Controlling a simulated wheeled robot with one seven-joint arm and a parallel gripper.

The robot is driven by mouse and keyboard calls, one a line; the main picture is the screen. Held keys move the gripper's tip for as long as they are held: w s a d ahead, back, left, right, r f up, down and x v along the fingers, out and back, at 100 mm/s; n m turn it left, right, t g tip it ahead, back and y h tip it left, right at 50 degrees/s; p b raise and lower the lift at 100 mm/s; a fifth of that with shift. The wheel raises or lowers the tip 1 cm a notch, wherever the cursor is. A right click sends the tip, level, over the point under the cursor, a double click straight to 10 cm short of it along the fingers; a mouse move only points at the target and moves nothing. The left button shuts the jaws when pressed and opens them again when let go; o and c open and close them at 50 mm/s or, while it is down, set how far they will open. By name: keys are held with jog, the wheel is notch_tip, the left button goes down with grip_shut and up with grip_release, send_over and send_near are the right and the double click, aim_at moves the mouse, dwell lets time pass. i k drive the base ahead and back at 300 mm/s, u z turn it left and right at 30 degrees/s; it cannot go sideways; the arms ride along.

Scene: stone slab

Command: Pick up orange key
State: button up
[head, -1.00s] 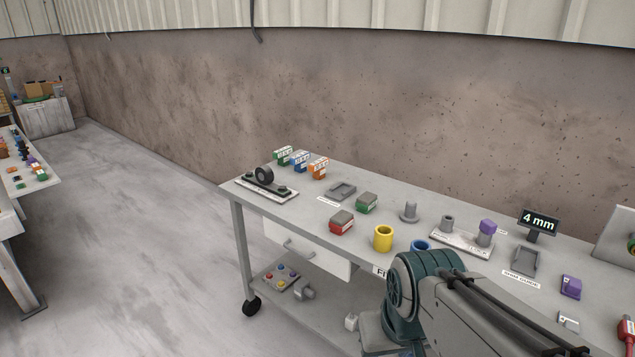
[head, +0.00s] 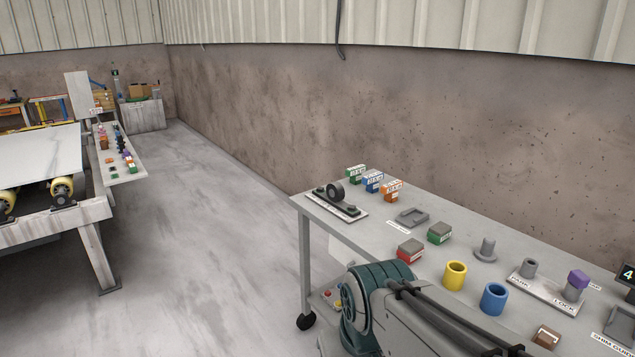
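I cannot make out for certain which thing is the orange key. An orange block with a white label (head: 392,190) stands at the back left of the grey workbench (head: 465,228), beside a blue block (head: 373,182) and a green block (head: 355,174). Small orange items also lie on the narrow far table (head: 134,173) at the left, too small to identify. A part of my arm shows at the bottom, in front of the bench. My gripper is out of view.
The bench also holds a black roller on a plate (head: 336,199), a red-topped block (head: 410,250), a yellow cup (head: 455,275) and a blue cup (head: 494,298). A stone slab (head: 38,160) lies on a roller stand at left. Open floor (head: 205,235) lies between.

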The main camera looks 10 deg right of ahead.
aim_at(390, 192)
jog(key=u, duration=0.55)
jog(key=i, duration=2.8)
jog(key=z, duration=1.55)
jog(key=i, duration=0.75)
jog(key=z, duration=0.75)
